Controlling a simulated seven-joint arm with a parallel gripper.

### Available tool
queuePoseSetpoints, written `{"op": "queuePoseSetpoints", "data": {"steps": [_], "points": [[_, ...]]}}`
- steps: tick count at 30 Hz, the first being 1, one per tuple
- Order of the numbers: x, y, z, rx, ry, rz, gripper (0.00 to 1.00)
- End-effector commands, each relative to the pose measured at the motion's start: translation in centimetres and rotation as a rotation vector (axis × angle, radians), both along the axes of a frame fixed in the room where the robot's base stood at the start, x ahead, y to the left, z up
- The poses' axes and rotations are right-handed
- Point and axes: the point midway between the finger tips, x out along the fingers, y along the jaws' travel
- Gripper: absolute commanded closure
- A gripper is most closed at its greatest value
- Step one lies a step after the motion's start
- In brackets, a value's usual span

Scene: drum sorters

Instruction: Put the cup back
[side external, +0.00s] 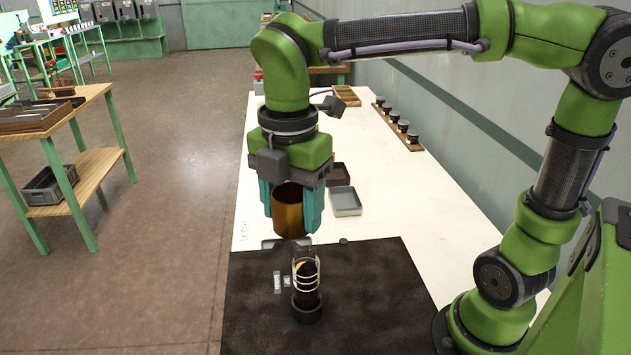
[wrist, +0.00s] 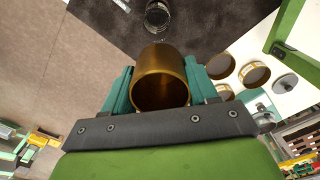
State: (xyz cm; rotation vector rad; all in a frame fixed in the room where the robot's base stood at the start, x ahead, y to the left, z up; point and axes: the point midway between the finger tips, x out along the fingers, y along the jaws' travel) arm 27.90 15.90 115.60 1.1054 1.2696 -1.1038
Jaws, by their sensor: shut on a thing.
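A brass-coloured cup (side external: 288,212) is held between the two teal fingers of my gripper (side external: 291,222). The fingers press on its opposite sides. The cup hangs upright above the far edge of the dark mat (side external: 377,290) on the white table. In the wrist view the cup (wrist: 160,78) shows between the fingers, with its round opening facing the camera; I see nothing clearly inside it. On the mat, below and nearer the side camera, a black cylinder in a pale wire cage (side external: 306,282) stands on a dark round base (side external: 307,309). The cup is apart from it.
A wooden strip with several small jars (side external: 395,126) runs along the right edge. The white table (side external: 385,195) is clear right of the trays.

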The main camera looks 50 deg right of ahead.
Motion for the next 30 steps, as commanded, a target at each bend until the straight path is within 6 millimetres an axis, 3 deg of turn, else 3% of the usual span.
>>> {"op": "queuePoseSetpoints", "data": {"steps": [4,7,12,16,22,30], "points": [[1.6,-1.1,-0.6,0.003,0.005,-0.011,0.75],[4.3,-2.9,-2.1,0.004,0.009,-0.03,0.75],[9.7,-7.3,-6.9,0.002,0.009,-0.081,0.75],[12.5,-10.5,-10.9,-0.001,0.007,-0.113,0.75],[14.6,-13.6,-15.3,0.0,0.001,-0.134,0.75],[14.9,-14.4,-19.8,0.001,0.002,-0.136,0.75]]}}
